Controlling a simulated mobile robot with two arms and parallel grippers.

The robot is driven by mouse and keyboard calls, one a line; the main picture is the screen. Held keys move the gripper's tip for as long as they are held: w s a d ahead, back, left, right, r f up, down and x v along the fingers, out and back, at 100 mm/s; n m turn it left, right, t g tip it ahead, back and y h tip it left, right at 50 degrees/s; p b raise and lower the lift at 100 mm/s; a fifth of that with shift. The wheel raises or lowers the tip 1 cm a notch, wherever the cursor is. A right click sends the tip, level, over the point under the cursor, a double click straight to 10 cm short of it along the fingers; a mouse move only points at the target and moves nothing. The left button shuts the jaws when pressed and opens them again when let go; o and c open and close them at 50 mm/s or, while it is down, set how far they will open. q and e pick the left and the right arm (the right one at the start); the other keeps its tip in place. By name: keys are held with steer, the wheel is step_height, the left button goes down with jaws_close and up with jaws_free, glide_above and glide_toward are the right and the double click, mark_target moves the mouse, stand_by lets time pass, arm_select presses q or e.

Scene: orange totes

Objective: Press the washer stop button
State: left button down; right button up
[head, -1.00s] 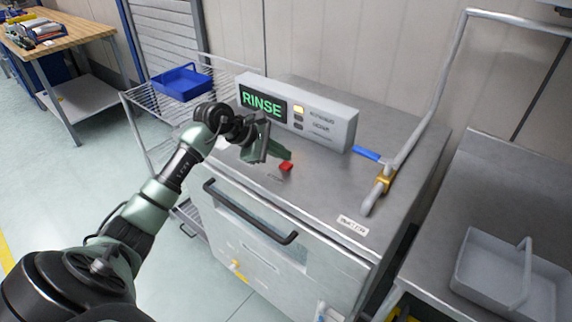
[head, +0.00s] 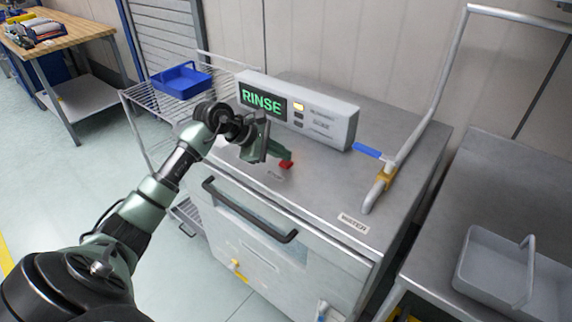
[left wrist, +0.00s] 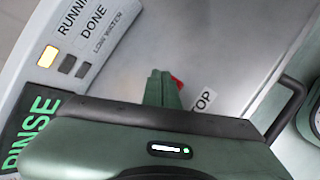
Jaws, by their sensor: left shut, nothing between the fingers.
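The washer (head: 330,190) is a steel box with a flat top. Its red stop button (head: 286,165) is near the front edge of the top. My left gripper (head: 283,156) is shut and empty, its fingertips right at the button and covering part of it. In the left wrist view the red button (left wrist: 177,83) shows just behind the shut fingertips (left wrist: 162,82), beside a label reading STOP (left wrist: 203,101). I cannot tell whether the tips touch it or whether it is pressed. My right gripper is not in view.
The display box (head: 300,108) reads RINSE, with the RUNNING light lit yellow. A pipe with a blue-handled valve (head: 367,151) stands to the right. The door handle (head: 245,215) is in front. A blue tray (head: 181,80) is at left and a grey tote (head: 508,275) at right.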

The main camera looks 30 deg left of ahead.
mark_target(282, 163)
arm_select(q)
steer(key=shift+f+b, duration=0.55)
stand_by(0.8)
steer(key=shift+r, duration=0.1)
steer(key=shift+r+p, duration=0.3)
steer(key=shift+r, duration=0.55)
steer(key=shift+r, duration=0.1)
steer(key=shift+r+p, duration=1.25)
steer(key=shift+r, duration=1.2)
steer(key=shift+s+f, duration=0.1)
steer(key=shift+f, duration=0.05)
